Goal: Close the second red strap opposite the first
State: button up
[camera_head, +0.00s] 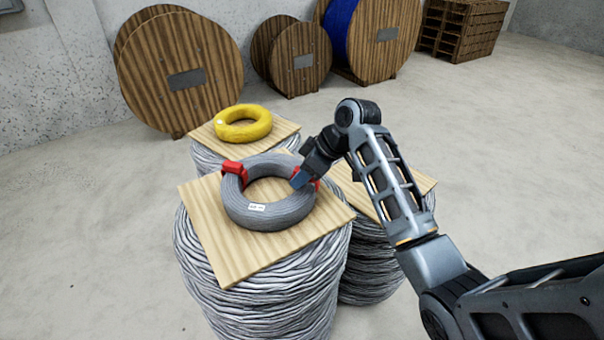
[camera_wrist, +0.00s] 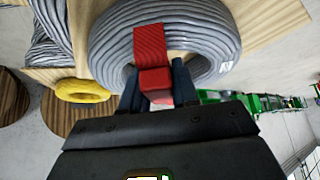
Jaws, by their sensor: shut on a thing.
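A grey cable coil (camera_head: 267,215) with a white label lies on a square wooden board (camera_head: 238,255) on top of a large drum of grey cable. One red strap (camera_head: 233,172) sits around the left side of the coil. The second red strap (camera_head: 317,184) is on the right side, mostly hidden by my gripper (camera_head: 300,180). In the wrist view the second strap (camera_wrist: 151,50) lies across the coil (camera_wrist: 105,42), and its red block sits between the fingers of my gripper (camera_wrist: 154,92), which are shut on it.
A yellow coil (camera_head: 242,125) lies on another board behind. A third board (camera_head: 415,181) on a cable drum stands at the right, under my arm. Wooden reels (camera_head: 180,75) line the wall, with stacked pallets (camera_head: 460,30) at the back right. The right floor is clear.

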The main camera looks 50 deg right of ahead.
jog(key=shift+f, duration=0.5)
jog(key=shift+r, duration=0.45)
jog(key=shift+r, duration=0.25)
jog(key=shift+f, duration=0.4)
dwell(1.2)
jog(key=o, duration=0.7)
jog(key=shift+o, duration=0.2)
jog(key=o, duration=0.5)
